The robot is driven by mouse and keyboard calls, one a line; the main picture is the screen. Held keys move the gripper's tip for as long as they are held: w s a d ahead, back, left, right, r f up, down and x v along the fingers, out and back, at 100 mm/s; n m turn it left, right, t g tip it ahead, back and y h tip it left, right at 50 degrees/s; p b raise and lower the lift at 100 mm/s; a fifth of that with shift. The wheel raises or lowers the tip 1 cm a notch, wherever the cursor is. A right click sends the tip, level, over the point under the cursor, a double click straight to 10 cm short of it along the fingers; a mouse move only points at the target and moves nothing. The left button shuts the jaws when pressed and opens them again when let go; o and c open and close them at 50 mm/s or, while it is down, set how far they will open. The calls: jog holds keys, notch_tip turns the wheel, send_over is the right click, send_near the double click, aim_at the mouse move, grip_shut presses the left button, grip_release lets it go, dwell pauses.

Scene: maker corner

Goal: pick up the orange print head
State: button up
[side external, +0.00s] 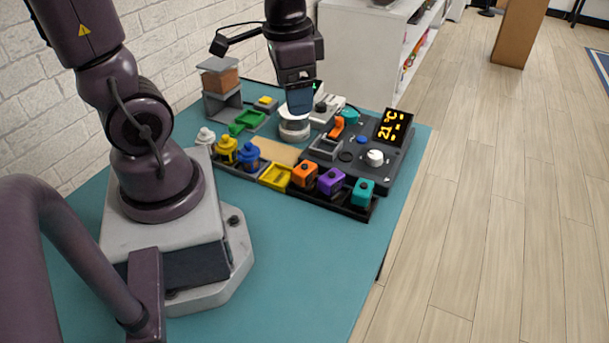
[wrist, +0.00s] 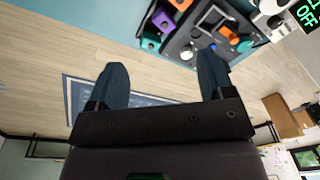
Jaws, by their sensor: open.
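The orange print head (side external: 304,173) is a small orange block with a dark round spot on top. It stands in the left slot of a black rack (side external: 337,207), beside a purple block (side external: 331,181) and a teal block (side external: 362,192). In the wrist view, an orange block (wrist: 181,4) is cut by the top edge, next to the purple one (wrist: 163,20). My gripper (side external: 300,108) is above a round white thing behind the rack, apart from the orange block. In the wrist view my gripper (wrist: 160,64) is open, with nothing between its fingers.
A dark control panel (side external: 345,165) with a white knob, an orange lever (side external: 337,127) and a lit display (side external: 393,126) lies behind the rack. A yellow tray (side external: 276,177) and a yellow and a blue bottle (side external: 248,155) stand to the left. The teal table's front (side external: 300,260) is clear.

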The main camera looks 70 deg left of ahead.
aim_at(305, 165)
jog(key=w+a+f+m, duration=0.1)
jog(key=f+m, duration=0.4)
jog(key=w+a+f+m, duration=0.1)
jog(key=a+f+m, duration=0.1)
jog(key=f+m, duration=0.2)
jog(key=w+a+f+m+g, duration=0.1)
jog(key=f+m, duration=0.4)
jog(key=f, duration=0.2)
jog(key=shift+a+f+m+h, duration=0.15)
jog(key=shift+f+m+h, duration=0.1)
jog(key=shift+m+h, duration=0.05)
jog(key=shift+w+a+f, duration=0.1)
jog(key=shift+a+f, duration=0.05)
jog(key=shift+f, duration=1.45)
jog(key=shift+w+a+f, duration=0.1)
jog(key=shift+f, duration=1.5)
jog(key=c, duration=0.6)
jog(key=shift+r, duration=0.15)
jog(key=shift+c, duration=0.2)
